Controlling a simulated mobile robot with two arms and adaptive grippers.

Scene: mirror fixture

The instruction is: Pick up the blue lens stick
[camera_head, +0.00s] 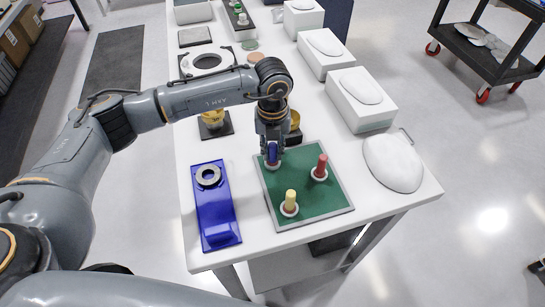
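The blue lens stick (272,155) stands at the back left corner of the green mat (310,206), with a pale ring at its foot. My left gripper (271,148) points down over it, and its fingers are around the upper part of the stick. The fingers hide much of the stick, and I cannot tell whether they are closed on it. A red stick (321,166) and a yellow stick (290,201) stand upright on the same mat in white rings. My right gripper is not in view.
A blue fixture (216,210) with a grey ring (208,176) lies left of the mat. A white rounded shape (393,162) lies to the right. White boxes (361,98) line the table's right side. A black cart (490,45) stands on the floor at right.

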